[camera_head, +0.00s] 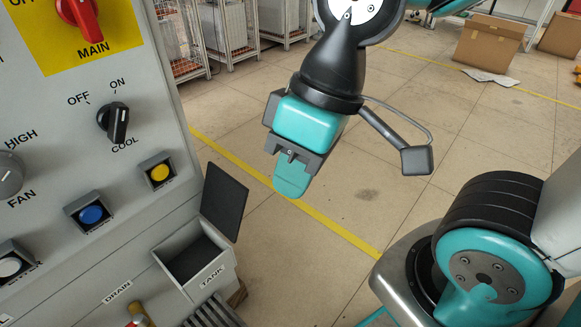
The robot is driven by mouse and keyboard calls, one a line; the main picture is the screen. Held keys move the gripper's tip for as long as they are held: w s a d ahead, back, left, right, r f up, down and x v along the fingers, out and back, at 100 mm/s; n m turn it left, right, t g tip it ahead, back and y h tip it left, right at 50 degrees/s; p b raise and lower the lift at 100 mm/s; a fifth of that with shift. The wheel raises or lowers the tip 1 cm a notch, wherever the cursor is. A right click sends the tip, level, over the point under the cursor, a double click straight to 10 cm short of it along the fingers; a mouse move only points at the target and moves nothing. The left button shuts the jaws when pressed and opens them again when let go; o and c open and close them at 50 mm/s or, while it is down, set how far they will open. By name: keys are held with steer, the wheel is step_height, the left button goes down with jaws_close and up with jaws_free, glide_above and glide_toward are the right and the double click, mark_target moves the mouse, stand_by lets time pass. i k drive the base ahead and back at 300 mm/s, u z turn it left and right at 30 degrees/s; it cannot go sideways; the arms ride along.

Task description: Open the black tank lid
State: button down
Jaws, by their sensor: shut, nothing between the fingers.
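The black tank lid (225,200) stands raised and tilted at the back edge of the grey tank box (219,266), which is labelled TANK. The box opening is uncovered and its dark inside shows. My gripper (291,186) is to the upper right of the lid, with its teal fingers pointing down. It is shut and empty, and appears apart from the lid in the picture.
The grey control panel (90,140) on the left has a red main switch (82,20), a black cool knob (116,122), and yellow (160,172) and blue (92,214) buttons. A drain valve (138,312) is below. Open floor lies to the right.

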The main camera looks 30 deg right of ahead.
mark_target(224, 199)
steer(key=z, duration=2.15)
steer(key=i, duration=2.65)
steer(key=u, duration=3.5)
